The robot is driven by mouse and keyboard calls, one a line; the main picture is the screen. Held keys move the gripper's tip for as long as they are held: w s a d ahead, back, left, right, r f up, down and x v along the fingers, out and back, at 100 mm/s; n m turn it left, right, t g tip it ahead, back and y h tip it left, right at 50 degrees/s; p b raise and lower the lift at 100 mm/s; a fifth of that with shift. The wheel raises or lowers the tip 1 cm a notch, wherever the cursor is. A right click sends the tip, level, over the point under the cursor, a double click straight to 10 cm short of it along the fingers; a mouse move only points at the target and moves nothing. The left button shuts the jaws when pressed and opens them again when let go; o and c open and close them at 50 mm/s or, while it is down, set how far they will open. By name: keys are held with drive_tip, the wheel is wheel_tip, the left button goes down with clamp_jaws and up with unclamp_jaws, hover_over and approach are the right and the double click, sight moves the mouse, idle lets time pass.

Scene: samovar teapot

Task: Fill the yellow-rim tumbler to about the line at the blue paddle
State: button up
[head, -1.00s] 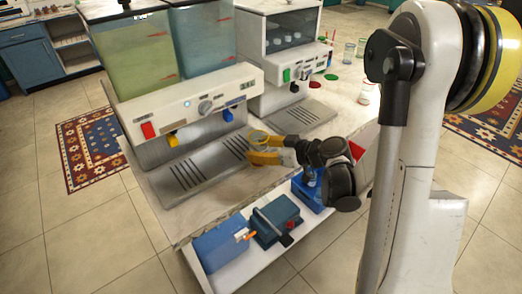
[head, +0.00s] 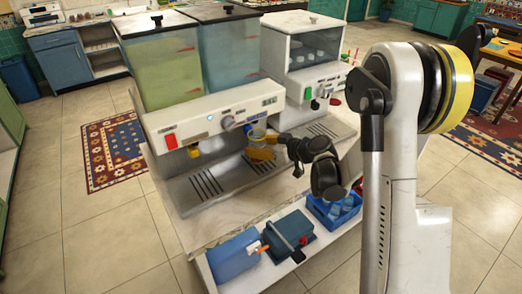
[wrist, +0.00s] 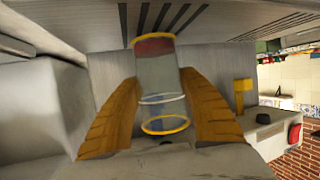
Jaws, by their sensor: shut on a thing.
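The yellow-rim tumbler (head: 258,131) is clear and looks upright in the head view. My gripper (head: 261,152), with yellow fingers, is shut around it and holds it above the drip tray. The blue paddle (head: 247,127) is just behind and left of the tumbler's top, partly hidden; whether they touch I cannot tell. In the wrist view the tumbler (wrist: 158,72) stands between both fingers (wrist: 160,110), with a yellow ring at each end and a pale ring between. I cannot make out liquid in it.
The dispenser (head: 215,120) also has a red switch (head: 171,141), a yellow paddle (head: 193,151) and two tanks, yellow-green and blue-grey. The slotted drip tray (head: 207,185) is clear at left. A second machine (head: 302,55) stands at right. A blue crate (head: 334,207) sits on the lower shelf.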

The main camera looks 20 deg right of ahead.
drive_tip(key=shift+w+a, duration=0.1)
drive_tip(key=shift+w, duration=0.15)
drive_tip(key=shift+w+a, duration=0.15)
drive_tip(key=shift+w, duration=0.25)
drive_tip(key=shift+w+a, duration=0.15)
drive_tip(key=shift+w, duration=0.3)
drive_tip(key=shift+s, duration=0.1)
idle(3.7)
drive_tip(key=shift+s+d+b, duration=0.2)
drive_tip(key=shift+s+d, duration=0.05)
drive_tip(key=shift+s, duration=0.5)
drive_tip(key=shift+s+d+b, duration=0.15)
drive_tip(key=shift+s+d, duration=0.15)
drive_tip(key=shift+s, duration=0.5)
drive_tip(key=shift+s+d+b, duration=0.2)
drive_tip(key=shift+s+d, duration=0.05)
drive_tip(key=shift+s, duration=0.5)
drive_tip(key=shift+s+d+b, duration=0.3)
drive_tip(key=shift+s+d, duration=0.2)
drive_tip(key=shift+s, duration=1.1)
drive_tip(key=shift+s+d+b, duration=0.3)
drive_tip(key=shift+s+d, duration=0.25)
drive_tip(key=shift+s, duration=1)
drive_tip(key=shift+s+d+b, duration=0.3)
drive_tip(key=shift+s+d, duration=0.2)
drive_tip(key=shift+s, duration=1.1)
